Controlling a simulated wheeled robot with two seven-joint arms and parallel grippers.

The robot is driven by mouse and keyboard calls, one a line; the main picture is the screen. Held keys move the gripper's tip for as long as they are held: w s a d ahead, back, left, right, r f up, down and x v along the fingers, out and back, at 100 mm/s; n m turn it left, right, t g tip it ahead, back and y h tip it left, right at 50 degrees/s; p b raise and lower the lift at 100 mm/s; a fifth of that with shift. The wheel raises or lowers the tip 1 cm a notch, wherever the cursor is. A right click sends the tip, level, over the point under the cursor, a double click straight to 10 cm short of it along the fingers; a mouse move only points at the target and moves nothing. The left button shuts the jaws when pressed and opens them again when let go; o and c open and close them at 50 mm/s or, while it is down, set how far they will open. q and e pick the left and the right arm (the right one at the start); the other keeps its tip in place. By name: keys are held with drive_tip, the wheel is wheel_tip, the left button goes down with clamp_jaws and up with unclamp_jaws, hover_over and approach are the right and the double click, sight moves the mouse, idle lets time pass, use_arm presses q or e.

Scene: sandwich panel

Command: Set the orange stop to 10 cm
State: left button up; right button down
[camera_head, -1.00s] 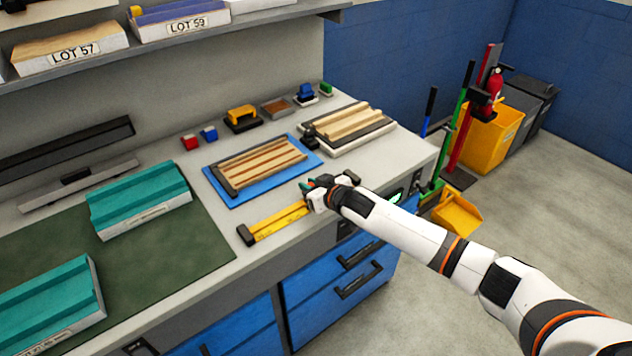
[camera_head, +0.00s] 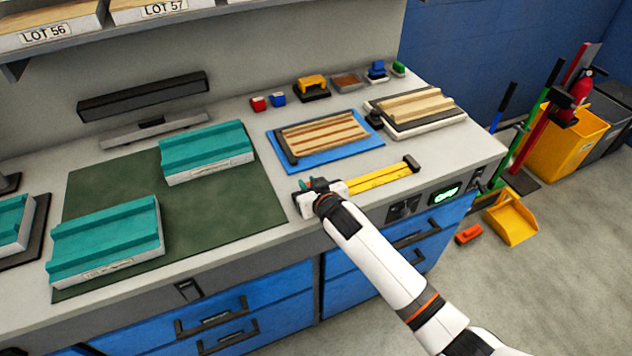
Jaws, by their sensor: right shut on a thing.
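The yellow ruler (camera_head: 378,178) lies near the front edge of the bench, with a dark end block (camera_head: 411,163) at its right end. My right gripper (camera_head: 316,188) is down at the ruler's left end, shut. The orange stop does not show apart from the gripper; the hand hides the part of the ruler there and what is between the fingers. A small teal bit shows at the fingers. The ruler's marks are too small to read. My left gripper is not in view.
A blue tray (camera_head: 303,161) with wooden strips lies just behind the ruler. Teal blocks (camera_head: 207,150) rest on a green mat (camera_head: 225,207) to the left. A lit green display (camera_head: 447,193) is on the bench front. Free bench top lies right of the ruler.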

drive_tip(key=shift+s+a, duration=0.1)
drive_tip(key=shift+a, duration=0.1)
drive_tip(key=c, duration=1.3)
unclamp_jaws()
drive_tip(key=shift+a, duration=0.15)
drive_tip(key=shift+s+d, duration=0.2)
drive_tip(key=shift+d, duration=0.05)
drive_tip(key=v, duration=1.1)
drive_tip(key=shift+s+r, duration=0.2)
